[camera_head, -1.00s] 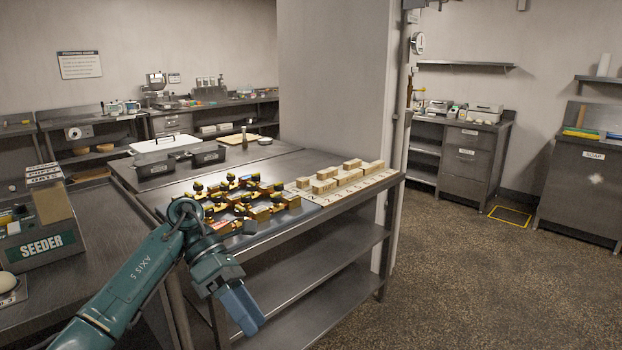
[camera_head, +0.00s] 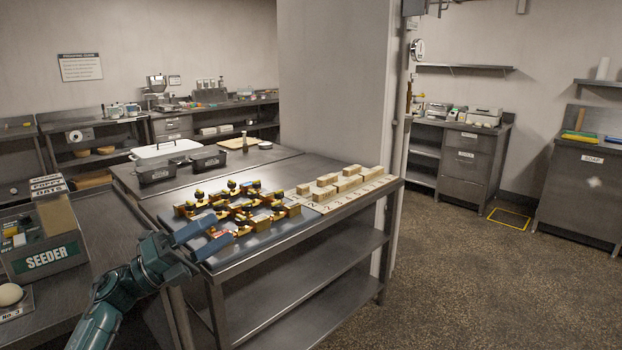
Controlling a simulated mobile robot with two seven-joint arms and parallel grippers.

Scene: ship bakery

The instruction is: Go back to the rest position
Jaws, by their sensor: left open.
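My left gripper (camera_head: 205,238) is in the lower left of the head view, with its blue fingers apart and nothing between them. It is at the near left edge of the steel table (camera_head: 290,240), in front of a cluster of yellow, black and red parts (camera_head: 240,207) on a dark mat. I cannot tell whether the fingers touch anything there. My right gripper is not in view.
Wooden blocks (camera_head: 350,183) stand on a numbered board at the table's right. Black bins (camera_head: 157,172) and a white-lidded container (camera_head: 166,149) are behind. A seeder box (camera_head: 45,258) and a dough ball (camera_head: 10,294) are at left.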

